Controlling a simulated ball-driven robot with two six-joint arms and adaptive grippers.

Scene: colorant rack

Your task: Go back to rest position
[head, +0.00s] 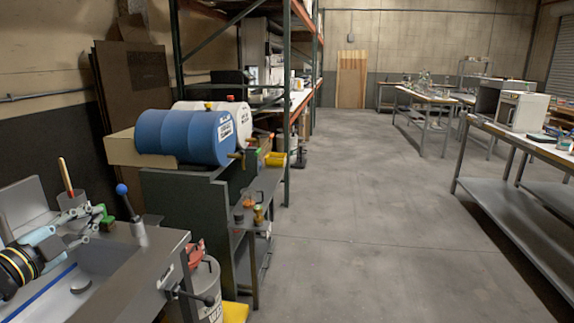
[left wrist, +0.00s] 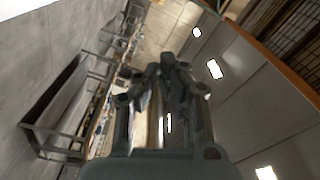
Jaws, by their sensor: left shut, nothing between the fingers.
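My left gripper (head: 100,213) reaches in from the left edge in the head view, above the grey metal sink bench (head: 130,268). Its fingers are dark and small in this view, with light blue and black-and-yellow parts of my arm behind them. In the left wrist view the gripper (left wrist: 167,62) points up into the room, its fingertips together with nothing between them. My right gripper is in neither view.
Blue (head: 185,137) and white drums lie on a stand past the bench. A blue-knobbed lever (head: 122,190) rises from the bench near my gripper. A grey bucket (head: 206,285) stands beside it. A long table (head: 530,145) stands at right. The middle floor is clear.

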